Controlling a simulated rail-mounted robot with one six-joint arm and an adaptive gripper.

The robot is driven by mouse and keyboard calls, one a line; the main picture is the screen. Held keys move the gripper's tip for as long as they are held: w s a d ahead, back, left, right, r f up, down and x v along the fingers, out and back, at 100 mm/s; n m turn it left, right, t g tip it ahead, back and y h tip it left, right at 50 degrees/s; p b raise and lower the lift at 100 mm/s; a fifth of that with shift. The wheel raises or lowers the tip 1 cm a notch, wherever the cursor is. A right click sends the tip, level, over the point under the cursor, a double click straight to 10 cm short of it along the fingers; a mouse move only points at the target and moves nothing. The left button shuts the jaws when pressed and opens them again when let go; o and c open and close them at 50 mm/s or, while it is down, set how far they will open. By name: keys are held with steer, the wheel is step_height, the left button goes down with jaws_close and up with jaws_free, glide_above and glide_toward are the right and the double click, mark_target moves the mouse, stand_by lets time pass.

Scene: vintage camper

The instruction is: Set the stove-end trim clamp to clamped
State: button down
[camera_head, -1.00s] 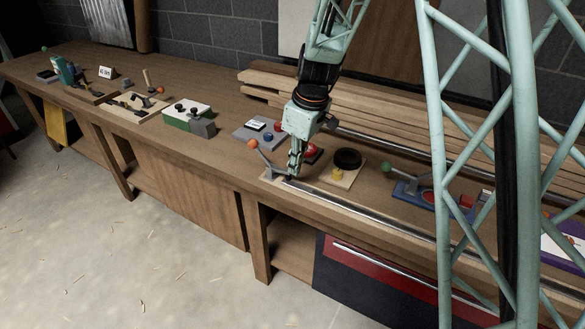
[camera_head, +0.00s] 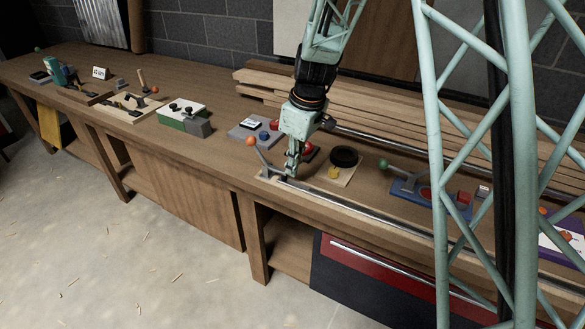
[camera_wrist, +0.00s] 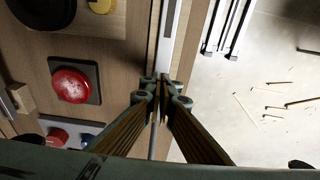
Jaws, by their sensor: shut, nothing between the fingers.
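A toggle clamp with an orange knob (camera_head: 250,141) on a grey lever stands at the left end of a long metal trim strip (camera_head: 350,208) on the bench's front edge. Its lever is raised, leaning up and to the left. My gripper (camera_head: 291,176) is shut and empty, pointing down just right of this lever, low over the strip's end. I cannot tell whether it touches the clamp; the clamp's foot is partly hidden behind it. In the wrist view my shut fingertips (camera_wrist: 161,90) overlap the end of the strip (camera_wrist: 170,30), and the clamp is not clearly visible.
A red button (camera_wrist: 72,84) sits behind my gripper. A black ring (camera_head: 345,156) and yellow knob (camera_head: 333,173) share a wood plate to the right. Further right is a green-knobbed clamp (camera_head: 384,163) on a blue base. Stacked planks (camera_head: 400,120) lie behind.

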steer(key=shift+r, duration=0.15)
steer(key=shift+r+p, duration=0.4)
steer(key=shift+r, duration=0.5)
steer(key=s+d+r+p, duration=0.1)
steer(key=s+d+r, duration=0.1)
steer(key=r, duration=0.2)
steer(key=s+d+r+p, duration=0.1)
steer(key=d+r, duration=0.2)
steer(key=r, duration=0.2)
steer(key=shift+s+d, duration=0.3)
steer(key=shift+s, duration=0.05)
steer(key=shift+s+r, duration=0.1)
steer(key=shift+r, duration=0.1)
